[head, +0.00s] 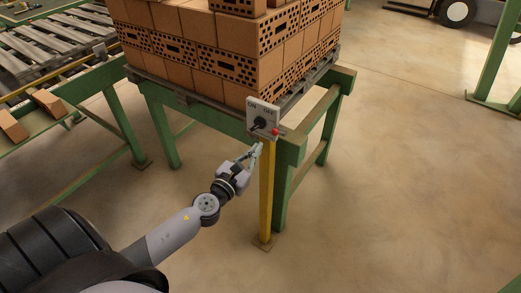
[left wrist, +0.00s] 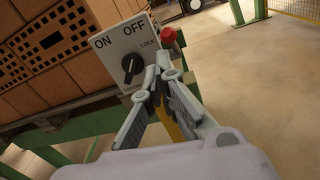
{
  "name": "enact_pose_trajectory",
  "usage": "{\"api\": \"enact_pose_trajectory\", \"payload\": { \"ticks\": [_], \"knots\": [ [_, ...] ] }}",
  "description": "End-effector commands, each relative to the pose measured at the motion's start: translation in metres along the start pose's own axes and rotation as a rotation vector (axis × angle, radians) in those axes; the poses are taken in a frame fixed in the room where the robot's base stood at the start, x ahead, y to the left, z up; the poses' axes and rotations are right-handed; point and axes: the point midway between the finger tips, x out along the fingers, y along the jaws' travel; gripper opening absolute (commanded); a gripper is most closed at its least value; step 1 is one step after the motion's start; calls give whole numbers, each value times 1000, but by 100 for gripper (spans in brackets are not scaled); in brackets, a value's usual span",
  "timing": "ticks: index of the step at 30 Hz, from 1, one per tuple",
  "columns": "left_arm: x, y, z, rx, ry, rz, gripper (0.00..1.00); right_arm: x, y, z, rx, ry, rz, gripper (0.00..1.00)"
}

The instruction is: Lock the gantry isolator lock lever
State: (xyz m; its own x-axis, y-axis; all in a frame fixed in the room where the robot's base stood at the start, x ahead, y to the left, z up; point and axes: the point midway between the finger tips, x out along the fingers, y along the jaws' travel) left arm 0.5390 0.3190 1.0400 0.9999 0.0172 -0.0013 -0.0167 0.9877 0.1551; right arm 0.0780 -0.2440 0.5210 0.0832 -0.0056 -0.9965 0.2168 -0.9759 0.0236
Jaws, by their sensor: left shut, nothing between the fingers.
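The gantry isolator is a light grey panel (head: 263,117) on top of a yellow post (head: 266,190). Its black lever (head: 260,123) also shows in the left wrist view (left wrist: 132,66), where the panel (left wrist: 124,48) reads ON, OFF and LOCK. A word at the lower edge is partly hidden. A red knob (left wrist: 168,36) sits at the panel's right side. My left gripper (head: 256,149) is shut and empty, just below the panel and close to the post. In the left wrist view its fingertips (left wrist: 162,70) appear right of the lever, apart from it. My right gripper is not in view.
A green steel stand (head: 291,160) carries a pallet of stacked bricks (head: 215,55) right behind the post. A roller conveyor (head: 45,50) with loose bricks stands at the left. The concrete floor (head: 410,170) at the right is clear.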

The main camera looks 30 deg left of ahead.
Motion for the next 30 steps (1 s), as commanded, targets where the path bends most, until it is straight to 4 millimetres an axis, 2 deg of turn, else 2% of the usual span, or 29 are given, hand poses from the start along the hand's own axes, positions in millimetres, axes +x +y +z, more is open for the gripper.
{"api": "enact_pose_trajectory", "payload": {
  "ticks": [1, 4, 9, 17, 30],
  "knots": [
    [-8, 1, 10, 1, 2, -3, 0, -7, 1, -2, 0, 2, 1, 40],
    [-22, 2, 21, 1, 1, -3, 0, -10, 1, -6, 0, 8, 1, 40],
    [-37, 4, 32, 0, 2, -1, 0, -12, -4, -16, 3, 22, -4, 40],
    [-41, 5, 36, 0, 2, -1, 0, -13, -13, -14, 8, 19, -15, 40],
    [-41, 5, 34, -6, 5, 0, 0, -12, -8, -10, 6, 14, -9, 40]
  ]
}}
